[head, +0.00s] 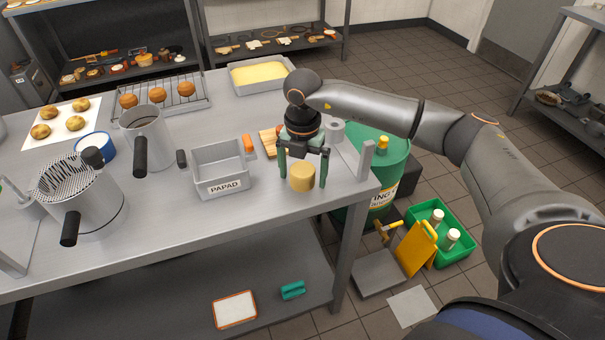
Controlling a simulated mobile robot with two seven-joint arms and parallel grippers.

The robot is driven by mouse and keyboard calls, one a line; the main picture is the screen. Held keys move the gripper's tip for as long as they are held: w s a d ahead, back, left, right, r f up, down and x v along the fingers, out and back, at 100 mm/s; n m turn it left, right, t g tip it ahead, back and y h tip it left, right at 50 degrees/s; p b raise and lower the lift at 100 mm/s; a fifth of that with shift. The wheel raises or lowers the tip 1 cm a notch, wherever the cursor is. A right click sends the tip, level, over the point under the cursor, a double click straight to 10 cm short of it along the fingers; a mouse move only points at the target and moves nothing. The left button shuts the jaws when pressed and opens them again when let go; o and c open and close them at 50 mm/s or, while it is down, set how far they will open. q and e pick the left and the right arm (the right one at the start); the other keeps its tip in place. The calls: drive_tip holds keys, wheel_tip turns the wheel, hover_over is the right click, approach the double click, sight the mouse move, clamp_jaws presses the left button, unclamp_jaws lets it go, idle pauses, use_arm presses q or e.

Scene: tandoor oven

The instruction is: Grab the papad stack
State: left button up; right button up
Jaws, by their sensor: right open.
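The papad stack (301,176) is a short tan-yellow cylinder standing upright on the metal table near its right end. My right gripper (303,184) is above it, pointing down, with its two green fingers spread. One finger is on the left of the stack and one on the right, with a small gap showing at each side. The gripper body hides what lies just behind the stack. A grey metal bin labelled PAPAD (225,187) stands left of the gripper, and its visible inside looks empty. My left gripper is out of view.
An orange-handled tool (248,144) and a wooden block (268,144) lie close by, behind the gripper. A grey upright post (366,161) stands at the table's right edge. Metal jugs (148,135) stand further left. The tabletop in front of the bin is clear.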

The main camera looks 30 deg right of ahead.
drive_tip(key=c, duration=1.4)
drive_tip(key=shift+r, duration=0.15)
